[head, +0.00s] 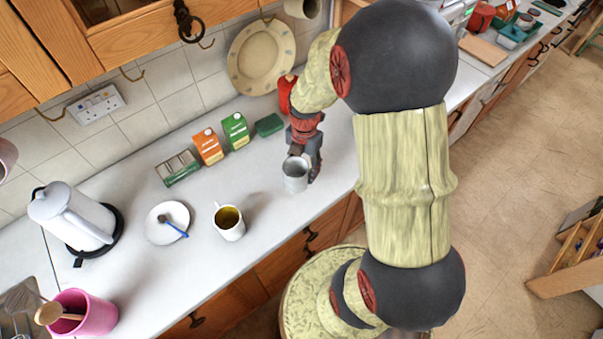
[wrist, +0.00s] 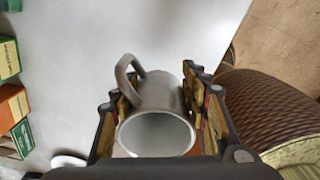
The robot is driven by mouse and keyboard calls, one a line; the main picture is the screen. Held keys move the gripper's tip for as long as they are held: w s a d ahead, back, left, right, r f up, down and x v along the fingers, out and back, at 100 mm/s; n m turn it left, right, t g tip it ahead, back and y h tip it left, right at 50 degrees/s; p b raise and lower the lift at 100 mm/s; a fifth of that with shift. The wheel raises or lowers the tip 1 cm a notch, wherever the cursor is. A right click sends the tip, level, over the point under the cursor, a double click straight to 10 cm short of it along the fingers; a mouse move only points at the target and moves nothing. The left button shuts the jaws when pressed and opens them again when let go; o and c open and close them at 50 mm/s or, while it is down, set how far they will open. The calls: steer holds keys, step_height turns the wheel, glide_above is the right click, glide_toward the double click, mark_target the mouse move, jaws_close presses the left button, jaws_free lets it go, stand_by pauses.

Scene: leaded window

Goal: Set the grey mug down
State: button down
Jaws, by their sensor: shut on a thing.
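The grey mug (head: 295,176) is at my gripper (head: 303,160), over or on the white counter towards its front edge. In the wrist view the mug (wrist: 157,112) sits between the two fingers of my gripper (wrist: 160,110), with its open rim facing the camera and its handle pointing up and left. The fingers are shut on the mug's sides. The mug looks roughly upright in the head view. I cannot tell whether its base touches the counter.
A white mug with yellowish contents (head: 229,222), a saucer with a blue spoon (head: 162,227) and a white kettle (head: 75,215) stand to the left. Orange (head: 208,146) and green cartons (head: 236,131) stand behind. The counter (head: 275,235) is clear between the two mugs.

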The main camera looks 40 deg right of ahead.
mark_target(302, 173)
steer(key=shift+w+d+f, duration=0.2)
steer(key=shift+w+f, duration=0.25)
steer(key=shift+f, duration=0.15)
steer(key=shift+w+d+f, duration=0.15)
steer(key=shift+w+f, duration=0.3)
steer(key=shift+f, duration=0.1)
steer(key=shift+f+b, duration=0.3)
steer(key=shift+f, duration=1.2)
steer(key=shift+f, duration=0.15)
steer(key=c, duration=1)
jaws_free()
steer(key=shift+o, duration=0.2)
